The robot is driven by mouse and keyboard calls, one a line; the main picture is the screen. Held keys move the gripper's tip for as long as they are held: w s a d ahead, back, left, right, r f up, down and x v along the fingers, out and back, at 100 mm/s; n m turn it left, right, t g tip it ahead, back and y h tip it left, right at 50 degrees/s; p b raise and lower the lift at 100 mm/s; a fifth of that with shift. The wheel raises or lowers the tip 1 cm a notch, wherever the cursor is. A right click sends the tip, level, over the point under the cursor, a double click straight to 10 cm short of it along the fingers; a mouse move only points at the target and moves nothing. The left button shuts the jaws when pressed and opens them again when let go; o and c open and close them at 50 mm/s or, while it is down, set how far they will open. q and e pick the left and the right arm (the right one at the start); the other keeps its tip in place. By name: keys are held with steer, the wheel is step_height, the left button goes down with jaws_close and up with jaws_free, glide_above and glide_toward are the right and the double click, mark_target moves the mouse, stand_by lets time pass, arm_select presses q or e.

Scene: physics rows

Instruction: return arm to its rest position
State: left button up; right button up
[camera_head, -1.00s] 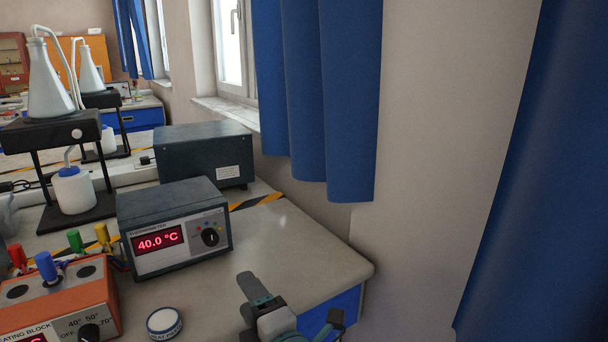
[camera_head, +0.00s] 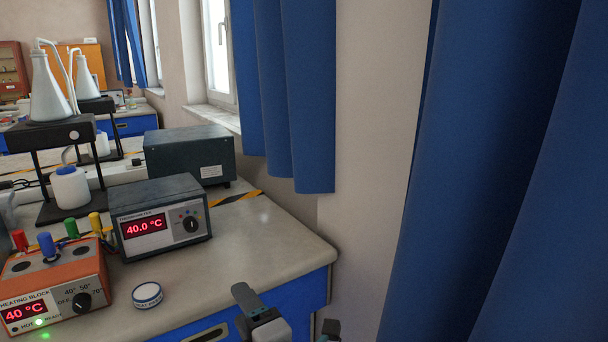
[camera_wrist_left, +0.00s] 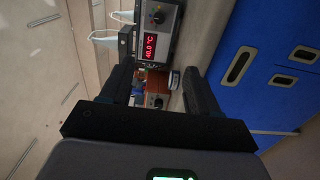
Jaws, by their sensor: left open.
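My left gripper (camera_head: 285,308) is at the bottom of the head view, in front of the bench's right front corner. Its two fingertips stand apart and nothing shows between them. In the left wrist view its dark fingers (camera_wrist_left: 160,92) are spread, with bench things seen beyond the gap and none touching. My right gripper is in neither view.
The bench (camera_head: 275,250) with blue drawers holds an orange heating block (camera_head: 75,290), a round white-lidded tin (camera_head: 147,294), a thermometer box (camera_head: 160,219) reading 40.0 °C and a dark box (camera_head: 188,158). A blue curtain (camera_head: 470,180) hangs at the right.

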arm_select(q)
step_height(320, 180, down, 25)
steer(key=w+a+m+g+h, duration=0.1)
steer(key=m+g+h, duration=0.2)
steer(key=m+h, duration=0.8)
steer(key=s+a+f+m+g, duration=0.1)
steer(key=s+f+m+g, duration=0.45)
steer(key=f, duration=0.55)
steer(key=s+f+m+g+h+p, duration=0.1)
steer(key=s+f+m+g+h, duration=0.15)
steer(key=s, duration=0.75)
steer(key=s+f+m+g+h+p, duration=0.1)
steer(key=s+f+m+g, duration=0.3)
steer(key=s, duration=0.6)
step_height(320, 180, up, 20)
steer(key=p, duration=2)
steer(key=shift+w+d+r, duration=0.15)
steer(key=shift+w+r, duration=0.05)
steer(key=shift+w, duration=0.15)
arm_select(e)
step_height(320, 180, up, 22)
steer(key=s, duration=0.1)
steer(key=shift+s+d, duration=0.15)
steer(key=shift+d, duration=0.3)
arm_select(q)
steer(key=shift+y, duration=0.25)
